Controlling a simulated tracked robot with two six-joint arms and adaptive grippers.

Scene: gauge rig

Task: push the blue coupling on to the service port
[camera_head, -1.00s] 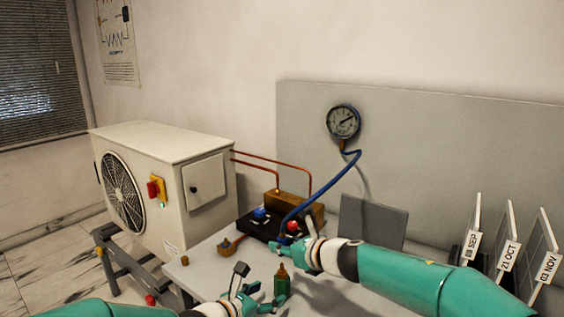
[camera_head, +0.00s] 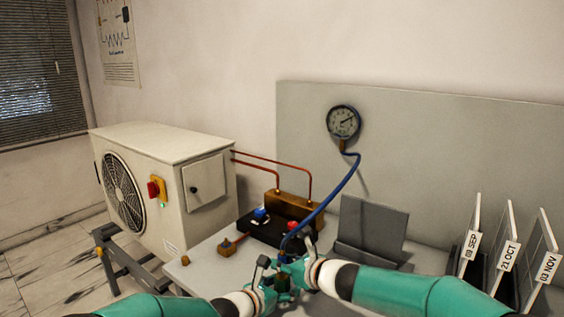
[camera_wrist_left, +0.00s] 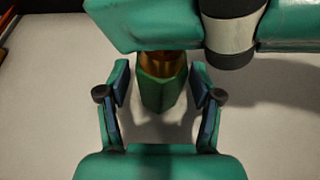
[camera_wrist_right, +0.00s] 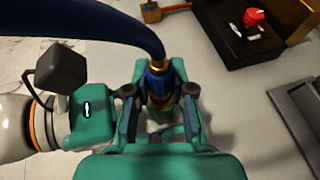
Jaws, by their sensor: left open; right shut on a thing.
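The blue coupling (camera_wrist_right: 157,84) is at the end of the blue hose (camera_head: 336,190). My right gripper (camera_wrist_right: 160,92) is shut on it; it also shows in the head view (camera_head: 292,262). The service port appears to be the brass top (camera_wrist_left: 163,64) of an upright green body (camera_wrist_left: 160,92). In the right wrist view, the coupling is directly above the brass; I cannot tell whether it is seated. My left gripper (camera_wrist_left: 158,84) is open, with its fingers on both sides of the green body and visible gaps. In the head view, the grippers largely hide the port.
A black block with blue and red knobs (camera_head: 292,226) and a brass manifold (camera_head: 290,205) stand behind. The pressure gauge (camera_head: 343,122) hangs on the grey panel. A grey stand (camera_head: 371,228) is at right.

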